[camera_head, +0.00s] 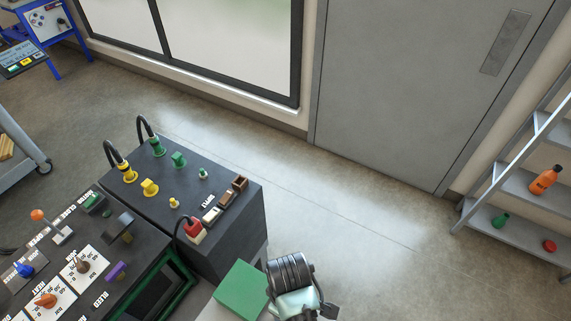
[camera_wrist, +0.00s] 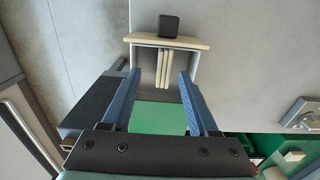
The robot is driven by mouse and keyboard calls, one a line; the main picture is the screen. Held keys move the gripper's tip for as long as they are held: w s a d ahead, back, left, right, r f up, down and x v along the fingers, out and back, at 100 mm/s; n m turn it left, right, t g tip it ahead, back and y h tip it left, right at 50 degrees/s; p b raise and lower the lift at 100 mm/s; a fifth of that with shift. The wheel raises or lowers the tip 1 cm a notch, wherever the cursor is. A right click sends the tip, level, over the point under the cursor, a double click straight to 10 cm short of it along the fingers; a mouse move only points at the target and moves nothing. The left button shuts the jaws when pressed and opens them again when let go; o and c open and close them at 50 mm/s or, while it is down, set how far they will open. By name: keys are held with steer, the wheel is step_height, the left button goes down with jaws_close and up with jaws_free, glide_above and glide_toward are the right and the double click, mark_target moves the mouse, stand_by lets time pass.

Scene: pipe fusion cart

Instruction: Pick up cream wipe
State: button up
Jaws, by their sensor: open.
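In the picture the cream pieces lie between the fingertips, apart from both. Nothing is held. In the head view no cream wipe can be made out, and the fingers do not show.
A green surface (camera_wrist: 155,117) lies below the cream pieces. A dark control console (camera_head: 226,243) with plugs and knobs stands left in the head view. A shelf rack (camera_head: 520,208) stands right; open floor lies between.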

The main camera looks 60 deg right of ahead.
steer(key=f, duration=0.3)
steer(key=f+p, duration=0.1)
steer(key=f, duration=0.1)
steer(key=shift+s+a, duration=0.25)
jaws_close()
